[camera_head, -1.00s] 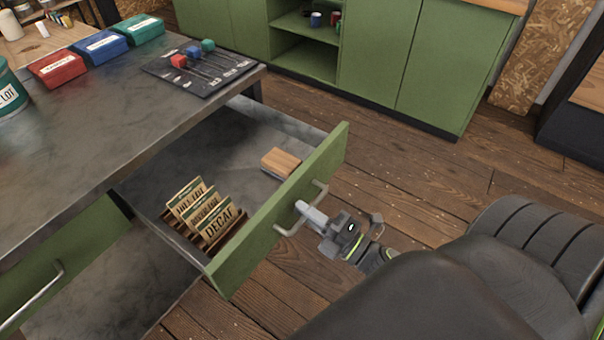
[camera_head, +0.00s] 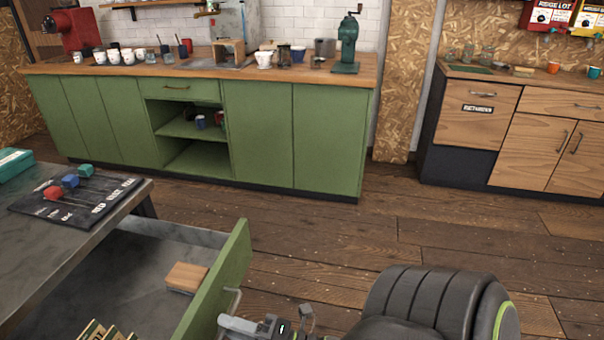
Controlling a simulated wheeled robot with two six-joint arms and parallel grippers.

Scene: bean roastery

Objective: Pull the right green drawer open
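The right green drawer (camera_head: 216,282) stands pulled well out from under the dark worktop (camera_head: 60,262), its grey inside showing. My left gripper is out of view.
A wooden block (camera_head: 186,277) and kraft packets (camera_head: 100,331) lie in the drawer. Green cabinets (camera_head: 258,135) stand behind; the wooden floor (camera_head: 330,235) between is clear.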

